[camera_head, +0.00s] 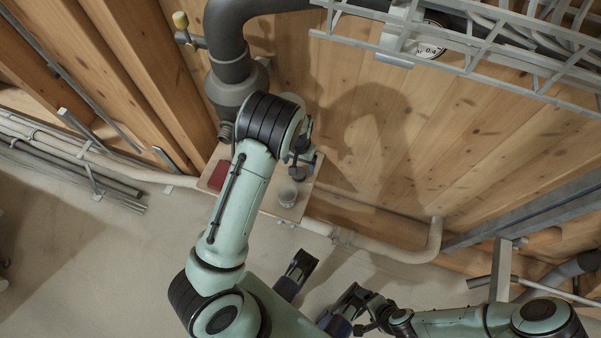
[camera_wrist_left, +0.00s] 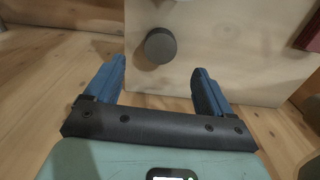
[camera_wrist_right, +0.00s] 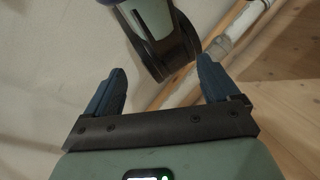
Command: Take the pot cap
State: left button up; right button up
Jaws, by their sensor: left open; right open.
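A dark grey round piece (camera_wrist_left: 160,46), which looks like the pot cap, shows in the left wrist view against a pale wooden board (camera_wrist_left: 240,40). In the head view a small grey pot (camera_head: 288,193) stands on the board, just below my left gripper (camera_head: 302,152). In the left wrist view my left gripper (camera_wrist_left: 160,70) is open and empty. The round piece lies beyond the gap between its fingertips, apart from them. My right gripper (camera_wrist_right: 162,70) is open and empty, away from the board. The pot's body is hidden in the left wrist view.
A red block (camera_head: 218,175) lies at the board's left end; it also shows in the left wrist view (camera_wrist_left: 310,33). A dark grey pipe (camera_head: 232,75) stands behind. A pale pipe (camera_head: 385,247) runs past the board. A wire cable tray (camera_head: 470,45) hangs at the upper right.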

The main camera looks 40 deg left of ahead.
pick_arm(q)
notch_tip(320, 180, down, 8)
jog(key=shift+b, duration=1.1)
jog(key=shift+r, duration=0.1)
pick_arm(e)
jog(key=shift+t+h, duration=0.3)
jog(key=shift+t, duration=0.3)
jog(key=w+f, duration=0.1)
jog(key=w+d+f, duration=0.1)
jog(key=w, duration=0.1)
jog(key=shift+w+d+f, duration=0.35)
jog(key=shift+w+f, duration=0.05)
pick_arm(q)
jog(key=c, duration=1.1)
